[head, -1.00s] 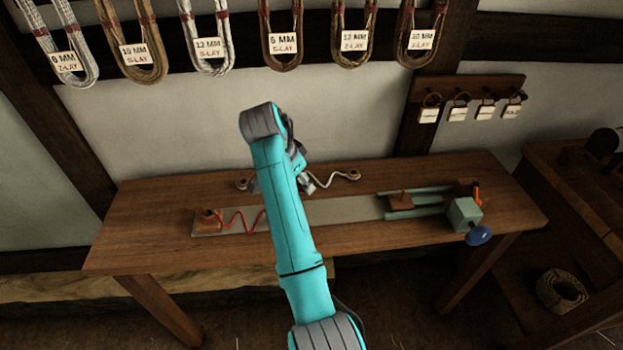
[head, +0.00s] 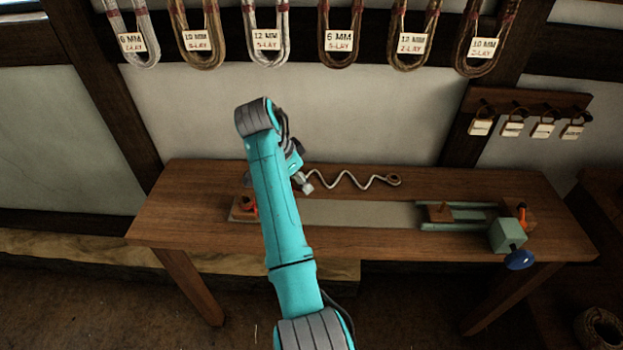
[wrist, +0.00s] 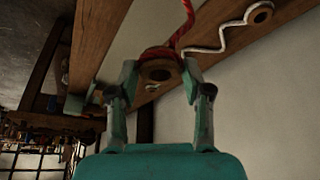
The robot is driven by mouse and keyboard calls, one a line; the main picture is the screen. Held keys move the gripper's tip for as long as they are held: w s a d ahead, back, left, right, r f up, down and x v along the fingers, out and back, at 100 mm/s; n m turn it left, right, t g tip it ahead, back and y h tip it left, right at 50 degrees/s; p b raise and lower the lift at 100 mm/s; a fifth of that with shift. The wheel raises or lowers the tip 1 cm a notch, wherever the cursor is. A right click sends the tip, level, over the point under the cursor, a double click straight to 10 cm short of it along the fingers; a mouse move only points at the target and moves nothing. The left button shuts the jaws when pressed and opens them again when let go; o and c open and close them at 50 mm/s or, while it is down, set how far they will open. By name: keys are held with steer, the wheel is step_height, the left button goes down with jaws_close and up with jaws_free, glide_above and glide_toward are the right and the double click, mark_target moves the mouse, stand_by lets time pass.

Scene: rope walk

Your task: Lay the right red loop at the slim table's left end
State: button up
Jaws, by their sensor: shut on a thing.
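In the wrist view, my gripper (wrist: 159,70) is shut on a brown ring-shaped loop end (wrist: 157,73) with red rope (wrist: 184,25) running up from it; I take this as the right red loop. In the head view, my arm hides the held loop and most of the red rope.
A wavy white rope (head: 350,181) with a ring end lies along the table's back. A green-railed slide (head: 455,217) and a green box with a blue knob (head: 507,235) stand at the right. Tagged rope coils (head: 340,45) hang on the wall above.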

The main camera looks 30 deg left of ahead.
steer(key=s+a, duration=0.3)
steer(key=a, duration=0.2)
steer(key=shift+s+a, duration=0.3)
steer(key=shift+a, duration=0.05)
